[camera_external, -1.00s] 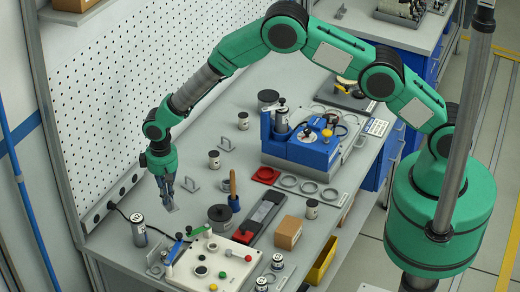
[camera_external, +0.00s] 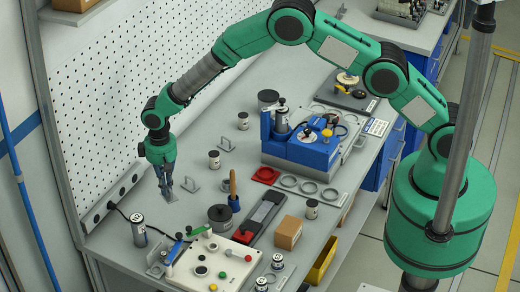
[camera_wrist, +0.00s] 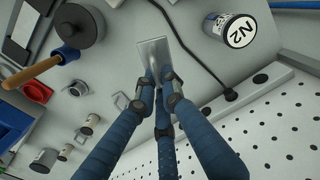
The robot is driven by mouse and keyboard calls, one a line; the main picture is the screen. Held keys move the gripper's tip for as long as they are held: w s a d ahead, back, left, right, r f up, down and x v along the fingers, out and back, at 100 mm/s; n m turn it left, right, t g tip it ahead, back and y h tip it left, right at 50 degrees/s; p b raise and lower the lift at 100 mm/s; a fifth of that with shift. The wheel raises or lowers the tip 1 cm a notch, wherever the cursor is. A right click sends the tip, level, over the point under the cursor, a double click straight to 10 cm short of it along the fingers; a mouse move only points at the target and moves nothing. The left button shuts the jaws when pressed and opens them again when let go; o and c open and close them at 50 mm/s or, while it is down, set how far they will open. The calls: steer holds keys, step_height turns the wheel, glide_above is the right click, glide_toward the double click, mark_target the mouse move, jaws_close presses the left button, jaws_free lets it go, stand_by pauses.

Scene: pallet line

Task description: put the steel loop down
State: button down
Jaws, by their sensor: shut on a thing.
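My gripper (camera_external: 165,183) is at the bench's left side, near the perforated panel, pointing down. In the wrist view its blue fingers (camera_wrist: 160,98) are closed around the steel loop (camera_wrist: 153,56). The loop has a flat grey plate that sticks out beyond the fingertips; the part between the fingers is mostly hidden. In the external view the steel loop (camera_external: 169,196) shows as a small grey plate just below the fingertips, close to the bench top (camera_external: 160,213). I cannot tell whether it touches the bench.
A canister marked N2 (camera_wrist: 232,31) stands near the loop, with a black cable (camera_wrist: 188,45) between. The perforated panel (camera_wrist: 265,137) is close on one side. Two similar grey loops (camera_external: 191,184) and (camera_external: 226,144) stand on the bench. A dark round weight (camera_external: 221,214) is to the right.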

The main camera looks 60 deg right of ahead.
step_height(320, 180, up, 5)
steer(key=shift+f, duration=0.2)
steer(key=d+m+b, duration=0.3)
steer(key=d+m, duration=0.3)
steer(key=d, duration=2.8)
steer(key=s+d+m+b, duration=0.1)
steer(key=s+d+m, duration=0.1)
steer(key=s+d, duration=0.6)
steer(key=s+d+m, duration=0.2)
steer(key=s+d, duration=0.1)
steer(key=d, duration=0.9)
steer(key=s+d+m+b, duration=0.1)
steer(key=s+d+m, duration=0.1)
steer(key=s+d, duration=0.6)
step_height(320, 180, down, 5)
steer(key=w+d, duration=0.2)
steer(key=shift+d, duration=0.25)
steer(key=shift+w, duration=0.1)
